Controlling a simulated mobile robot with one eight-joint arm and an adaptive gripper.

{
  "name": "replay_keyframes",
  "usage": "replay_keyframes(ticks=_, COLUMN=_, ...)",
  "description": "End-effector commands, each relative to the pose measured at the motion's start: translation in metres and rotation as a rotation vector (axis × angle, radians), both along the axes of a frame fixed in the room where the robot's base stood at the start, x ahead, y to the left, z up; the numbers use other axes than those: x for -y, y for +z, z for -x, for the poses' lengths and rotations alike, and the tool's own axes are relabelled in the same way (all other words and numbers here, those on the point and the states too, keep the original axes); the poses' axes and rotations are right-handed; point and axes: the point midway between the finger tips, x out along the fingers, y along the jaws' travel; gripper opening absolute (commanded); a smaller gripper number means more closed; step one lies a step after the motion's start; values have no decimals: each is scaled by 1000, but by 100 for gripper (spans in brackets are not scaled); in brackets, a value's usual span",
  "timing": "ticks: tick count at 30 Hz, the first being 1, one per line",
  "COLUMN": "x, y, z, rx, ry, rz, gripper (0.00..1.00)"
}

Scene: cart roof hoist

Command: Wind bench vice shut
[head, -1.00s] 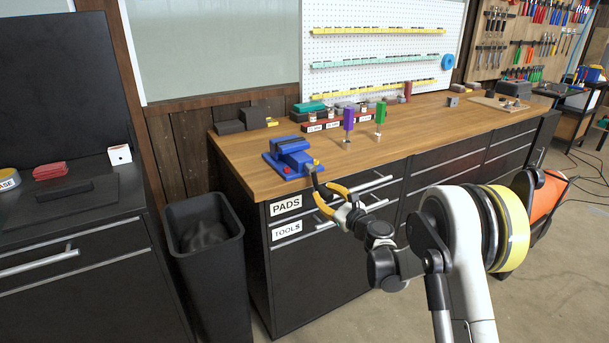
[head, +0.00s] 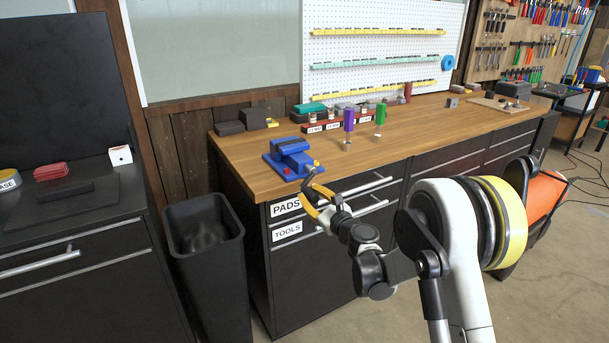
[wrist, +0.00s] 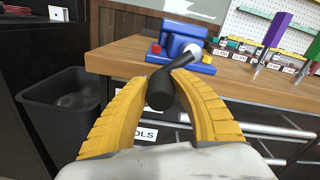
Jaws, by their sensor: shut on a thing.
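The blue bench vice (head: 290,157) is fixed at the near left corner of the wooden bench. It also shows at the top of the wrist view (wrist: 180,42). Its crank ends in a black handle (wrist: 161,90), with a grey hub (wrist: 193,52) at the vice's front. My gripper (head: 314,198) is in front of the bench edge, just below the vice. In the wrist view its yellow fingers (wrist: 160,88) are shut on the black handle, one on each side. The gap between the vice jaws is too small to judge.
A black bin (head: 205,250) stands left of the bench. Drawers labelled PADS and TOOLS (head: 287,230) and a bar handle (head: 368,185) are close to my gripper. Purple (head: 348,120) and green (head: 380,114) handled tools stand on the bench, right of the vice.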

Motion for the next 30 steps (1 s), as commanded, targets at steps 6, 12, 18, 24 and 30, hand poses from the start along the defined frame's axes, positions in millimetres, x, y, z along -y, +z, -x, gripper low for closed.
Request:
replay_keyframes(ticks=6, x=-1, y=5, z=2, rx=0, ry=-7, rz=-1, gripper=3)
replay_keyframes(ticks=12, x=-2, y=12, z=3, rx=0, ry=-9, rz=-1, gripper=3)
replay_keyframes(ticks=18, x=-8, y=39, z=7, rx=0, ry=-12, rz=-1, gripper=3)
replay_keyframes(ticks=24, x=-9, y=40, z=8, rx=0, ry=-13, rz=0, gripper=3)
replay_keyframes(ticks=30, x=-10, y=39, z=8, rx=0, ry=-11, rz=0, gripper=72)
